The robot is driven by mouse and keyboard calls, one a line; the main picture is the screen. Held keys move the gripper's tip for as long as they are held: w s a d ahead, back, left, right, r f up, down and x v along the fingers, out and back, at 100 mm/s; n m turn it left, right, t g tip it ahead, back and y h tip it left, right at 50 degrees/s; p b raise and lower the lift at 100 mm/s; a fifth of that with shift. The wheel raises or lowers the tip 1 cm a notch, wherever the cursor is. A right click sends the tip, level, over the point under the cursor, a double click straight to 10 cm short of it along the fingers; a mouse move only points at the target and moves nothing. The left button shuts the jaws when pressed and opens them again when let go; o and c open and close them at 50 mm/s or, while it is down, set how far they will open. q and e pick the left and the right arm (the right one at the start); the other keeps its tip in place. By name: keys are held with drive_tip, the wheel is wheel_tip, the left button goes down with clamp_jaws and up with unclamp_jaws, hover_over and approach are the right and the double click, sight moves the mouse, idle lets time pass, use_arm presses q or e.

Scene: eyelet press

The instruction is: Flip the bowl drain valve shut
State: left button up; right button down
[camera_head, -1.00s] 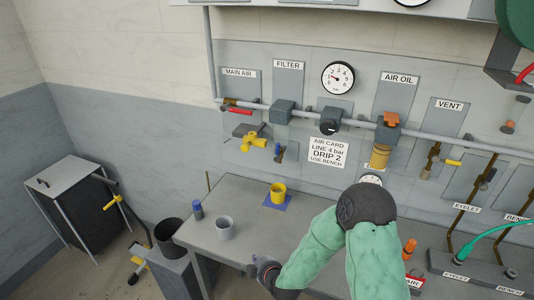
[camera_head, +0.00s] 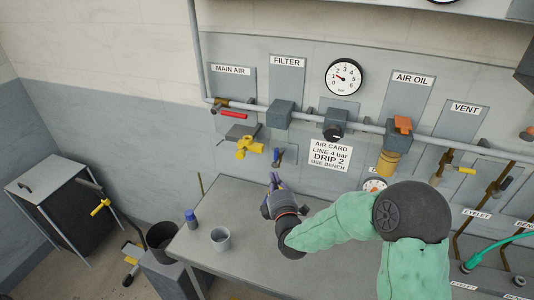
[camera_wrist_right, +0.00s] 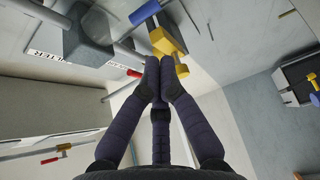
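The small valve with a blue handle (camera_head: 276,157), apparently the bowl drain valve, is on the wall panel under the FILTER block (camera_head: 278,114). A blue cylinder (camera_wrist_right: 145,13) near the top of the right wrist view looks like its handle. My right gripper (camera_head: 274,180) is just below the valve in the head view, pointing up toward the wall. In the wrist view its fingers (camera_wrist_right: 160,72) are together with nothing visible between them. They overlap the lower edge of a yellow fitting (camera_wrist_right: 165,42) in that picture; I cannot tell contact. My left gripper is out of view.
A yellow fitting (camera_head: 248,147) is on the wall left of the blue handle. The red MAIN AIR lever (camera_head: 233,114) is above it. A grey cup (camera_head: 220,239) and blue bottle (camera_head: 191,218) stand on the bench (camera_head: 240,268).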

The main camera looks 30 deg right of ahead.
sight(276, 158)
idle(0.3)
drive_tip(key=x, duration=1)
idle(0.4)
